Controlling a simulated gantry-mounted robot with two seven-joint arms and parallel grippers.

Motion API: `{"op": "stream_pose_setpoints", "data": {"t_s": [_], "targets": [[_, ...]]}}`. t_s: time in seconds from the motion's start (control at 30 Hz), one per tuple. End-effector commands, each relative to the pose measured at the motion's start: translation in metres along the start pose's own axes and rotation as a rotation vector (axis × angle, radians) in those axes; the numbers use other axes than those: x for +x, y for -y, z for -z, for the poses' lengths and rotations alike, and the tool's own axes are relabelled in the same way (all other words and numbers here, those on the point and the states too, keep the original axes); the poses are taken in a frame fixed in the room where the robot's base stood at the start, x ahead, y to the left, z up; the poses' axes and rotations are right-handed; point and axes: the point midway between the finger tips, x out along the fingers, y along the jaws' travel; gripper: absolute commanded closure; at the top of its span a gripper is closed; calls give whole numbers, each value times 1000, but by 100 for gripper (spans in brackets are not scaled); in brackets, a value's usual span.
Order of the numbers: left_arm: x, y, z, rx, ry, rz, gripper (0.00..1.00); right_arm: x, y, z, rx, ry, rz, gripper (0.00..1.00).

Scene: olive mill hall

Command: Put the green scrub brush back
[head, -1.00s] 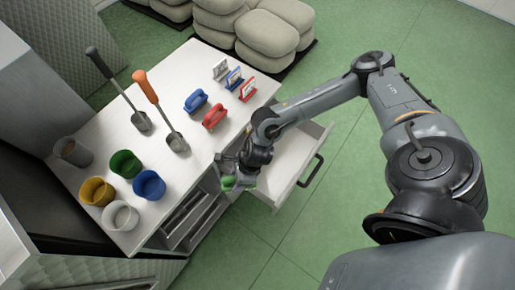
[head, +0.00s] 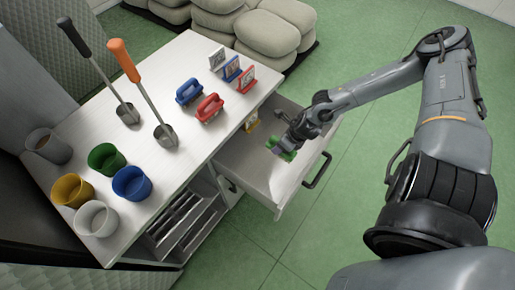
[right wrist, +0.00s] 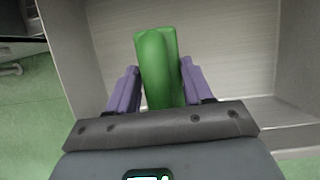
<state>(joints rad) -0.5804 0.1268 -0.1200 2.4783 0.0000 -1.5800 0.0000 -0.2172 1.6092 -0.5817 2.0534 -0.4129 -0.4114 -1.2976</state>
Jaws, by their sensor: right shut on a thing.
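The green scrub brush (head: 286,154) is in my right gripper (head: 288,146), over the open drawer (head: 240,165) of the white bench. In the right wrist view the green brush (right wrist: 158,65) stands out between the two purple fingers of my right gripper (right wrist: 160,82), which are shut on it. Behind it shows the drawer's pale inside (right wrist: 230,50), bare where it is visible. A blue brush (head: 189,92) and a red brush (head: 209,107) lie on the bench top. My left gripper is not in view.
White, blue and red label stands (head: 231,70) are at the bench's far edge. A small yellow item (head: 252,122) is at the drawer's far inner side. Two scoops (head: 163,133) and several coloured cups (head: 132,183) occupy the bench's left. Green floor is clear right of the drawer.

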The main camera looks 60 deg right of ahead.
Motion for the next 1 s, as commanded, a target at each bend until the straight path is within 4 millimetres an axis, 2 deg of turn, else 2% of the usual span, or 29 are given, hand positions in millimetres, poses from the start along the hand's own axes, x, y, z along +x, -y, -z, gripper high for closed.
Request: {"op": "stream_pose_setpoints", "data": {"t_s": [0.03,0.27,0.7,0.83,1.0], "targets": [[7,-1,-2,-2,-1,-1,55,7,2,3,4,0,3,83],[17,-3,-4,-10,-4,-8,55,27,10,-7,19,6,5,83],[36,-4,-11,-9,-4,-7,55,98,35,-59,21,6,3,83],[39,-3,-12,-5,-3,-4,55,110,41,-68,18,3,6,83],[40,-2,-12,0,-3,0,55,117,44,-72,14,0,6,83]]}}
